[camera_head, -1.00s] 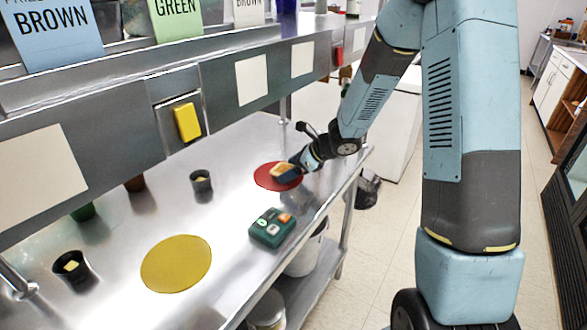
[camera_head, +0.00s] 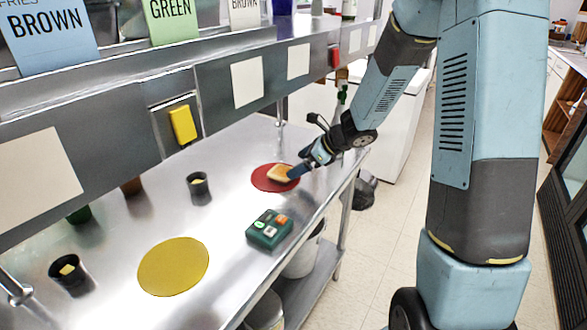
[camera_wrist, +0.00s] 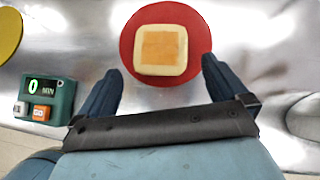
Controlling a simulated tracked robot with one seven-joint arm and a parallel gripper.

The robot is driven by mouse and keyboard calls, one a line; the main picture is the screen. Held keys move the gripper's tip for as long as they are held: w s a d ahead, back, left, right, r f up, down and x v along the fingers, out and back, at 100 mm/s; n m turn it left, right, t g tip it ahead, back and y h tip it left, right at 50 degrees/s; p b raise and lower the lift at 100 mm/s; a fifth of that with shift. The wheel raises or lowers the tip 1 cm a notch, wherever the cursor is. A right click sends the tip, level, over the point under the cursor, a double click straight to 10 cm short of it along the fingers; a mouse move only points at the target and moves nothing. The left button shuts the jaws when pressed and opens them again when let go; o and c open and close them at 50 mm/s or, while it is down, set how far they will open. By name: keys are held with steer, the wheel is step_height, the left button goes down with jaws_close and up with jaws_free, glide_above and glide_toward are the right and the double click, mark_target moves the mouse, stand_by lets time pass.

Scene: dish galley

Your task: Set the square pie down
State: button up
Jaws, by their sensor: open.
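The square pie (camera_head: 281,173) has a pale crust and an orange middle. It lies flat on the red round mat (camera_head: 262,183) on the steel table. In the wrist view the pie (camera_wrist: 161,47) sits inside the edge of the red mat (camera_wrist: 127,46). My gripper (camera_head: 296,173) is open beside the pie, on its right in the head view. In the wrist view my gripper's two fingers (camera_wrist: 160,75) are spread wide, with tips just short of the pie and nothing between them.
A green timer box (camera_head: 269,229) stands on the table near the front edge, and a yellow round mat (camera_head: 173,266) lies farther left. Small dark cups (camera_head: 199,188) stand toward the back. A shelf with colour cards (camera_head: 172,20) overhangs the rear.

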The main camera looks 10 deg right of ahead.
steer(key=s+d+r+m+t+h, duration=0.2)
steer(key=d+r+m+t+h, duration=0.25)
steer(key=d+r+m, duration=0.55)
steer(key=s+d+r+m+t+h, duration=0.3)
steer(key=d+r+m+h, duration=0.25)
steer(key=r+m, duration=0.8)
steer(key=s+a+f+m+g+y, duration=0.1)
steer(key=s+m+g, duration=0.5)
steer(key=s+m, duration=1.8)
steer(key=shift+s+a+f+m+y, duration=0.2)
steer(key=shift+s+a+m+y, duration=0.1)
steer(key=shift+m, duration=0.65)
